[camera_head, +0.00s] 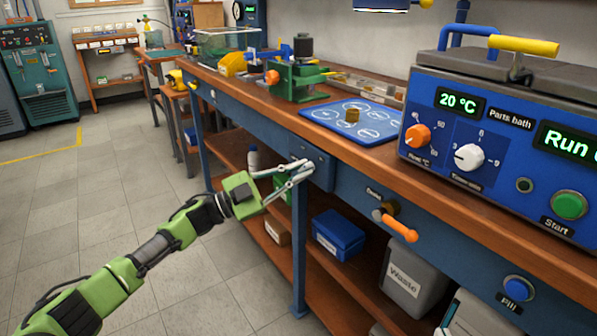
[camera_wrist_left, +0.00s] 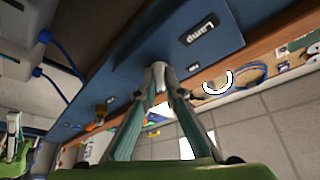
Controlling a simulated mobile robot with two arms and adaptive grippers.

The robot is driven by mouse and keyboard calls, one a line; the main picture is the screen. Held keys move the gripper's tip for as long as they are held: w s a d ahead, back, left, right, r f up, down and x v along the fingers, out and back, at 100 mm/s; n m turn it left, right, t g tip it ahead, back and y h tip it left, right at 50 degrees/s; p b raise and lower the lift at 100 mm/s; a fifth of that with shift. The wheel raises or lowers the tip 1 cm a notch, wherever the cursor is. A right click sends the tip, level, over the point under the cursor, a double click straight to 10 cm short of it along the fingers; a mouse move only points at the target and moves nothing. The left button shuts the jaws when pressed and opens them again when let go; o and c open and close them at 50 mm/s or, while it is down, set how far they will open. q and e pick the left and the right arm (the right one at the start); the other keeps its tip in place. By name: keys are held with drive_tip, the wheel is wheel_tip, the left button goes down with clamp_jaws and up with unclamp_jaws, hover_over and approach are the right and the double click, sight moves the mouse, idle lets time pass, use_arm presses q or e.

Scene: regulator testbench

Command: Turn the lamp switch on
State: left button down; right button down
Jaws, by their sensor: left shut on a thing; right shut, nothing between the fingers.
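My left gripper (camera_head: 309,166) reaches in from the left to a small blue switch box (camera_head: 318,165) on the front of the workbench. Its fingers are closed together at the box's face. My right gripper (camera_wrist_left: 13,125) shows at the left edge of the left wrist view, shut and empty, away from the panel.
The workbench (camera_head: 275,122) carries a green vise-like fixture (camera_head: 297,80), a blue mat (camera_head: 325,117) and the blue parts bath (camera_head: 490,125). An orange-handled valve (camera_head: 398,228) sticks out of the bench front, right of the switch box. The floor to the left is clear.

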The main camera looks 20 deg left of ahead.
use_arm(q)
drive_tip(key=c, duration=2.1)
unclamp_jaws()
drive_tip(key=shift+c, duration=0.2)
drive_tip(key=v, duration=1.2)
